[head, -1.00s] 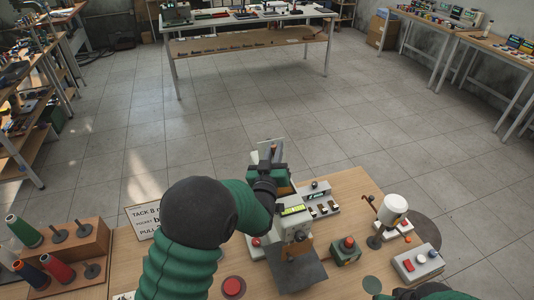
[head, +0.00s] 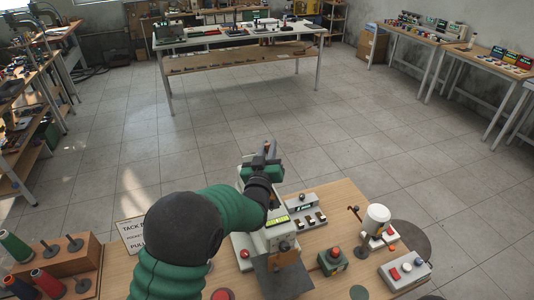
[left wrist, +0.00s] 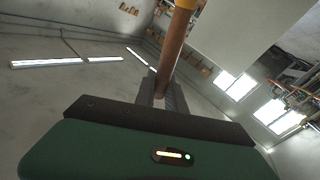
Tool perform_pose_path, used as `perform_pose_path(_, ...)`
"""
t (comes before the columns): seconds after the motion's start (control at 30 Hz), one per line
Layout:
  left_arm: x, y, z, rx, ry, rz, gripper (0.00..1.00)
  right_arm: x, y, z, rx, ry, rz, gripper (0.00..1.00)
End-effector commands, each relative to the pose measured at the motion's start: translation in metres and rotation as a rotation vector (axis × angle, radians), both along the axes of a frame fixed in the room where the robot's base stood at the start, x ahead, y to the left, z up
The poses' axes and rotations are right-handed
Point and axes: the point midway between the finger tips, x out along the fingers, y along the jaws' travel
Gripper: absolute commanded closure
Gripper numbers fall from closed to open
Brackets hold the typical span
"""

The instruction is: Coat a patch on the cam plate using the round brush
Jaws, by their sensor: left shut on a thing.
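My left gripper (head: 265,154) is shut on a slim brown wooden handle, which I take to be the round brush (left wrist: 177,48). In the left wrist view the handle stands up out of the dark jaws (left wrist: 161,92), with an orange band at the top edge. Its bristle end is not visible. In the head view the gripper is raised at the far side of the twin-column machine (head: 268,238), and only a small brown bit of the handle shows. I cannot pick out the cam plate with certainty. My right gripper is not in view.
A dark grey plate (head: 281,277) juts from the machine's front. To the right are a red-knobbed green box (head: 332,262), a white canister (head: 378,217) and a button box (head: 405,270). Thread spools (head: 50,284) and a sign (head: 133,235) are on the left.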

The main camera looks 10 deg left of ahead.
Motion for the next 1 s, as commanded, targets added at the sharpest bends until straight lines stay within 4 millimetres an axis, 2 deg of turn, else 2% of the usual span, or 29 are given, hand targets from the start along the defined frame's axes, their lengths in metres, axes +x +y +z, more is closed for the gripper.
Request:
perform_pose_path(0.1,0.003,0.001,0.013,0.0,-0.001,0.0,1.0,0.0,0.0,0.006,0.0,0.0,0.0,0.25)
perform_pose_path(0.23,0.004,0.003,0.018,-0.001,-0.001,0.001,1.0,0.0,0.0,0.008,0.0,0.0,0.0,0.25)
perform_pose_path(1.0,0.005,0.003,0.017,0.0,-0.001,0.001,1.0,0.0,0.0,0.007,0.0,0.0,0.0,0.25)
